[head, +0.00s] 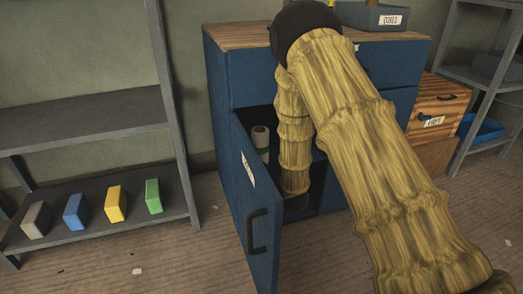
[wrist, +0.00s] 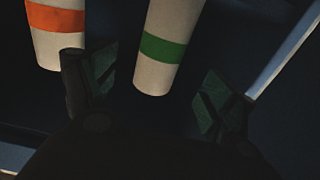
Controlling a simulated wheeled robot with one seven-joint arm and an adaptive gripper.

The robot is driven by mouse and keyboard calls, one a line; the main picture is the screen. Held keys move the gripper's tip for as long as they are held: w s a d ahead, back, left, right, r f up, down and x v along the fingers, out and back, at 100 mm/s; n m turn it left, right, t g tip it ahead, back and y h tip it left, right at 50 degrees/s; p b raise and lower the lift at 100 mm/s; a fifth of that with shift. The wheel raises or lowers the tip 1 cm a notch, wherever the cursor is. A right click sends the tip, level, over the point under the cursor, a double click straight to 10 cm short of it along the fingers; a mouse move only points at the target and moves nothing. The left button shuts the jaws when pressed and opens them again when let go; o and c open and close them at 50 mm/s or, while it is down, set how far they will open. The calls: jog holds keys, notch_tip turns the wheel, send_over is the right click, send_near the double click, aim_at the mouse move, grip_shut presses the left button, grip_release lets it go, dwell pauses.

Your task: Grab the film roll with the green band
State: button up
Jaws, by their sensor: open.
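The film roll with the green band (wrist: 164,50) is a pale cylinder inside the dark cabinet. A film roll with an orange band (wrist: 56,20) is just left of the left finger. My gripper is hidden there.
The blue cabinet (head: 222,90) has its door (head: 258,215) swung open toward the front left. A grey shelf (head: 85,115) with several coloured blocks stands at the left. A wooden drawer box (head: 445,100) and another shelf are at the right.

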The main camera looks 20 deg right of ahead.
aim_at(263, 148)
jog(key=w, duration=0.3)
jog(key=w+b, duration=0.1)
jog(key=shift+w+a, duration=0.2)
jog(key=shift+a, duration=0.15)
jog(key=w+b, duration=0.3)
jog(key=w, duration=0.1)
jog(key=shift+w+d+f, duration=0.1)
jog(key=shift+w+d, duration=0.05)
jog(key=shift+w, duration=0.4)
jog(key=c, duration=1.4)
jog(key=shift+r, duration=0.2)
